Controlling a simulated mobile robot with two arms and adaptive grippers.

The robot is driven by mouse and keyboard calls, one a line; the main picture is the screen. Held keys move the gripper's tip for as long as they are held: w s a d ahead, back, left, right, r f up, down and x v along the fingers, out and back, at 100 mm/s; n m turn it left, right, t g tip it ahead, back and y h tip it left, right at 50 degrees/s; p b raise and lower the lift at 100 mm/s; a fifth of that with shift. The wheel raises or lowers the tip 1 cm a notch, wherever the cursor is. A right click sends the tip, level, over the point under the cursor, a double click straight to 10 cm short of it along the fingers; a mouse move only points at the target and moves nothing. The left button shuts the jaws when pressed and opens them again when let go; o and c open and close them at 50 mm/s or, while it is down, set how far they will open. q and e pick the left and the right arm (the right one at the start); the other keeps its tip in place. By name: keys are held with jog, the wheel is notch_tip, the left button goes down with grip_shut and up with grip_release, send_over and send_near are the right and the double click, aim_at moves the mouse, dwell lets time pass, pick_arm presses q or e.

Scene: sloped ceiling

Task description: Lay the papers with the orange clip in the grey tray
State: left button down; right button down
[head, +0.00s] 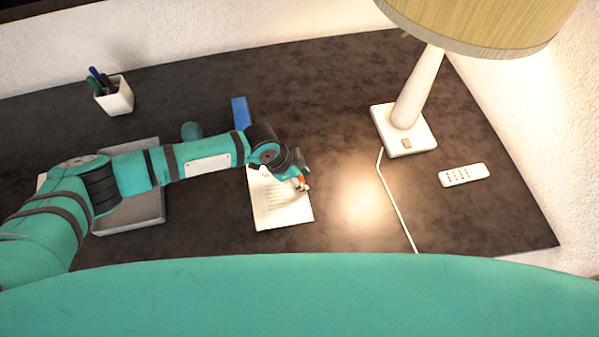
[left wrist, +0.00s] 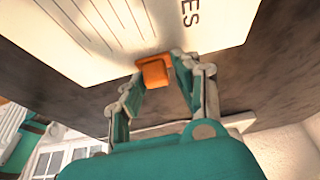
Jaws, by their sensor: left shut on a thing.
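The papers (head: 280,211) show as a white printed sheet over the dark desk, right of the grey tray (head: 148,216). The papers fill the top of the left wrist view (left wrist: 90,30). The orange clip (left wrist: 154,73) is on their edge, between the fingertips. My left gripper (head: 301,184) is shut on the orange clip at the upper right part of the papers; it also shows in the left wrist view (left wrist: 158,62). I cannot tell whether the papers touch the desk. My left arm crosses over the tray and hides part of it. My right gripper is not in view.
A white pen cup (head: 116,97) stands at the back left. A blue object (head: 241,112) and a teal round object (head: 191,131) lie behind my arm. A lamp (head: 405,120) with its cord and a white remote (head: 464,175) are on the right. The desk's front middle is clear.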

aim_at(283, 187)
pick_arm(q)
jog(key=c, duration=0.9)
grip_release()
jog(key=shift+o, duration=0.2)
jog(key=v, duration=1.2)
